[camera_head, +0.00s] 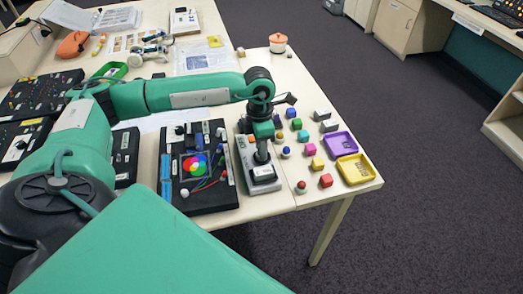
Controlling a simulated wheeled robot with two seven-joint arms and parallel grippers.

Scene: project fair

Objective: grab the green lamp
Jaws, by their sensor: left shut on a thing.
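My left arm reaches in from the left and bends down at the wrist. Its left gripper (262,155) points down over a grey box with a white label (264,180), near the right of the black board. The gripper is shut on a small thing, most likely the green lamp. The held thing is hidden by the fingers and wrist, so its shape and colour do not show clearly. I cannot tell whether it is clear of the box. My right gripper is not in view.
To the right are several coloured blocks, a small red-topped piece (301,187), a purple tray (341,145) and a yellow tray (371,179) near the table edge. A black board (217,198) with coloured discs and wires lies left. An orange pot (278,43) stands behind.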

